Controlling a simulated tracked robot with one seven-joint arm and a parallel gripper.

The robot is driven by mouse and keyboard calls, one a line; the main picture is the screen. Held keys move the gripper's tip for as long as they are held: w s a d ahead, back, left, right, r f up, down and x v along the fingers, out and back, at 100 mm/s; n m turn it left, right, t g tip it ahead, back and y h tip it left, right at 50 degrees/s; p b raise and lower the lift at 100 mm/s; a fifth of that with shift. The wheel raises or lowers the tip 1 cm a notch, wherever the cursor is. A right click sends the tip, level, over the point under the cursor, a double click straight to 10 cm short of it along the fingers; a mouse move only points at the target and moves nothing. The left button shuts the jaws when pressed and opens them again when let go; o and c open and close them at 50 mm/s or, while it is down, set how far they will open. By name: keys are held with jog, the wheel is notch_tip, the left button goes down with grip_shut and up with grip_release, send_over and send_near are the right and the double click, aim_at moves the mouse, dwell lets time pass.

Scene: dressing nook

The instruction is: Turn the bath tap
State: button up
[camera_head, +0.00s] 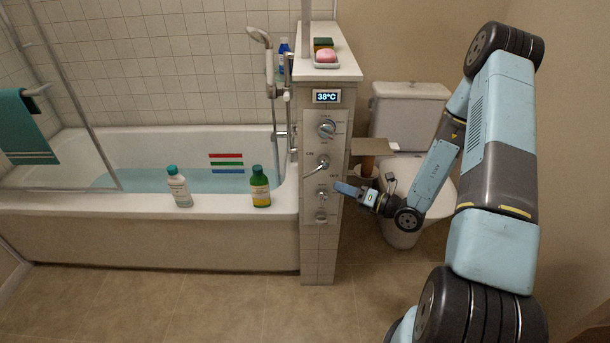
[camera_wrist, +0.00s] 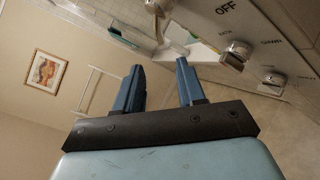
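The control panel (camera_head: 342,150) is on the end face of a tiled pillar at the bath's right end. It carries a round dial (camera_head: 326,129), a chrome lever tap (camera_head: 317,166) marked ON and OFF, and smaller knobs (camera_head: 321,194) below. The lever slants down to the left. My gripper (camera_head: 340,187) is just right of the panel, a little below the lever. In the wrist view my gripper (camera_wrist: 160,72) is open, with nothing between its two blue fingers. The lever (camera_wrist: 160,8) shows at the top edge there, beyond the fingertips; a small knob (camera_wrist: 237,54) is to their right.
The bath (camera_head: 120,205) holds water; a white bottle (camera_head: 179,187) and a green bottle (camera_head: 260,187) stand on its front rim. A shower head (camera_head: 261,38) hangs behind the pillar. The toilet (camera_head: 410,115) is behind my arm. The floor before the bath is clear.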

aim_at(307, 175)
jog(key=x, duration=1.3)
jog(key=shift+w+a, duration=0.2)
jog(key=shift+c, duration=0.3)
grip_shut()
